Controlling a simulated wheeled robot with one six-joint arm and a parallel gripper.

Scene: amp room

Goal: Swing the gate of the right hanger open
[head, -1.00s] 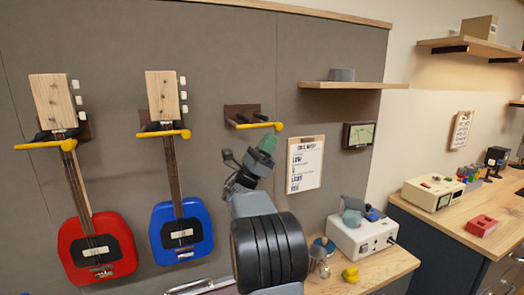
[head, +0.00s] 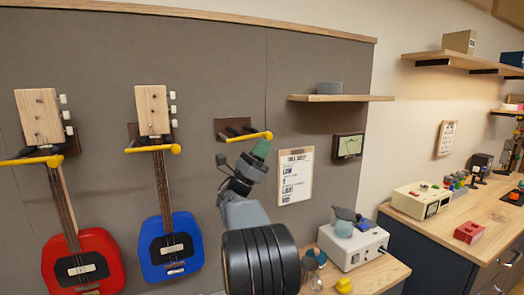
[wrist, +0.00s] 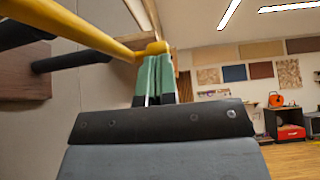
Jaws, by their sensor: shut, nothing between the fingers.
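The right hanger (head: 228,126) is a brown wall block with dark prongs and no guitar on it. Its yellow gate (head: 247,137) lies across the front of the prongs, its knobbed end to the right. My gripper (head: 261,149) has green fingertips, shut and empty, just below that knobbed end. In the wrist view, the shut fingertips (wrist: 155,72) point up at the gate's yellow end (wrist: 156,48); they look very close, but I cannot tell whether they touch. The gate bar (wrist: 70,25) runs off to the upper left there, past a dark prong (wrist: 85,60).
A blue guitar (head: 172,245) and a red guitar (head: 85,265) hang to the left behind yellow gates. A clipboard (head: 295,176) and a shelf (head: 340,98) are on the wall to the right. A bench with a white device (head: 352,245) stands below.

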